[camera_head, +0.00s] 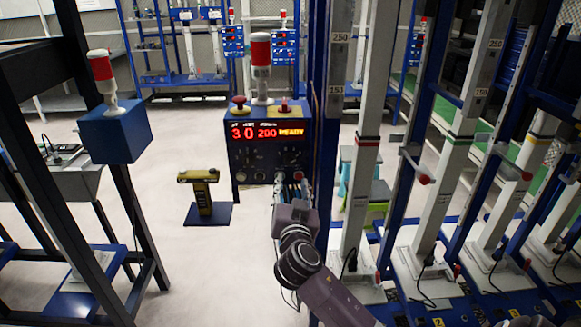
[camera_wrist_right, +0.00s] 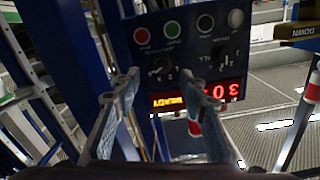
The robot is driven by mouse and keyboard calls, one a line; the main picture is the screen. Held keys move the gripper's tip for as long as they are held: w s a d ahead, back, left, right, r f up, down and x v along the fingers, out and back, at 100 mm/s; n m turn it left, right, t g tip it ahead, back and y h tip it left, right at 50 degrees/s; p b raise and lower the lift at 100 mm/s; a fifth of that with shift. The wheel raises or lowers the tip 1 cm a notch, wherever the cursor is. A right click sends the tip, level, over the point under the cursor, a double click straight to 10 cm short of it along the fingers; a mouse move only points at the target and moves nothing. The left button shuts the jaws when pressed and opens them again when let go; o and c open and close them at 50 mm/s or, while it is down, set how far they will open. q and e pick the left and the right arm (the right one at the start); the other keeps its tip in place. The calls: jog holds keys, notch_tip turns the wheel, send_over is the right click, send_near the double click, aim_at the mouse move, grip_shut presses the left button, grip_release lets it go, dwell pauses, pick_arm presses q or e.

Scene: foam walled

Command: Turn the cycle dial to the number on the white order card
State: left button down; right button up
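The blue control box (camera_head: 236,116) stands ahead with a red lit display (camera_head: 268,132) reading 30, 200 and READY. In the right wrist view the panel (camera_wrist_right: 200,45) appears upside down, with two black dials: one (camera_wrist_right: 163,66) between my fingertips, the other (camera_wrist_right: 221,56) to the right. Labels beside them are too small to read. My right gripper (camera_head: 291,181) is at the panel's lower right; its fingers are apart in the wrist view (camera_wrist_right: 158,74). I cannot tell whether they touch the dial. I make out no white order card. My left gripper is out of view.
A red-and-white lamp (camera_head: 260,65) and red knobs top the box. A blue post (camera_head: 325,130) rises close to its right. A yellow-black device (camera_head: 200,192) stands on the floor to the left. Several push buttons (camera_wrist_right: 173,29) line the panel near the dials.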

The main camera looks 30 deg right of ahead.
aim_at(290, 162)
jog(key=x, duration=0.3)
jog(key=r+p+x, duration=0.1)
jog(key=x, duration=0.2)
jog(key=shift+w+r+p, duration=0.15)
jog(key=shift+w+p, duration=0.15)
jog(key=shift+x, duration=0.85)
grip_shut()
